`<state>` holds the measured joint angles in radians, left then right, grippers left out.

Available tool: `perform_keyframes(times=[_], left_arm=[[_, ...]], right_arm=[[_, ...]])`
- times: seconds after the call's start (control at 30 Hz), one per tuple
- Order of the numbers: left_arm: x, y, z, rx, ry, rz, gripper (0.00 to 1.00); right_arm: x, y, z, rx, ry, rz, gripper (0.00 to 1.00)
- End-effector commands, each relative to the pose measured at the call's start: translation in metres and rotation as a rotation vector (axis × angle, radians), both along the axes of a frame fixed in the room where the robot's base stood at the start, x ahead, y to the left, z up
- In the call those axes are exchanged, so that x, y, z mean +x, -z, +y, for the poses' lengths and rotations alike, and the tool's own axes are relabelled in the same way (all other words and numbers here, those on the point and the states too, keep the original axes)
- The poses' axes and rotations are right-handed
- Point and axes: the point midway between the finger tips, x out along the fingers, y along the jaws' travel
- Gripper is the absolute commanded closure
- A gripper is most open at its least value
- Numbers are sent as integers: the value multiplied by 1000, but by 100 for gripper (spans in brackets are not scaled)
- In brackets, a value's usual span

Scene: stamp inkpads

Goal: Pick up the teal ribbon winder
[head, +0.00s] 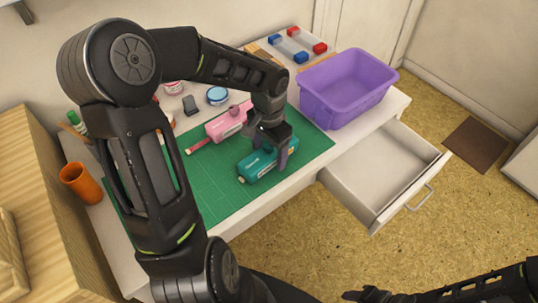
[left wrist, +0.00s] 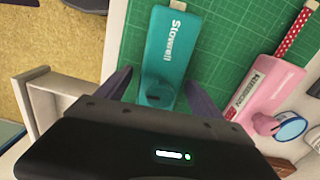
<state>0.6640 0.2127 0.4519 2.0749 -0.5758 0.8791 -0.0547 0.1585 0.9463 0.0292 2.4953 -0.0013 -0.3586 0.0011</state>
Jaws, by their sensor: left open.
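The teal ribbon winder (head: 257,165) lies on the green cutting mat (head: 222,193) on the white table. It also shows in the left wrist view (left wrist: 168,45), with its knob between my two fingers. My left gripper (head: 276,150) is open and reaches down over the winder, one finger on each side of it. In the left wrist view the fingers (left wrist: 160,92) stand apart from the winder's sides. The pink ribbon winder (head: 228,122) lies beside it on the mat, with a red dotted ribbon. My right gripper cannot be made out clearly; only part of that dark arm shows at the bottom right.
A purple bin (head: 345,87) stands at the table's right end. An open, empty drawer (head: 385,178) juts out from the front. An orange cup (head: 81,183) stands at the left. Blue and red pieces (head: 301,56) lie at the back. The mat's front left part is clear.

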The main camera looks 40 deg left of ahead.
Motion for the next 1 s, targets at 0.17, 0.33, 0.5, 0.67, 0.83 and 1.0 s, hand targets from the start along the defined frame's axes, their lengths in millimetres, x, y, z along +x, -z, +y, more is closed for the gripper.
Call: perform_keyframes(times=[0.17,0.33,0.5,0.67,0.83,1.0], left_arm=[[0,0,0,0,1,0,24],[0,0,0,1,1,0,24],[0,0,0,1,1,0,24],[0,0,0,1,1,0,33],[0,0,0,1,1,0,47],[0,0,0,1,1,0,61]], right_arm=[[0,0,0,0,0,0,50],[0,0,0,0,0,0,50],[0,0,0,0,0,0,50],[0,0,0,0,0,0,50],[0,0,0,0,0,0,50],[0,0,0,0,0,0,50]])
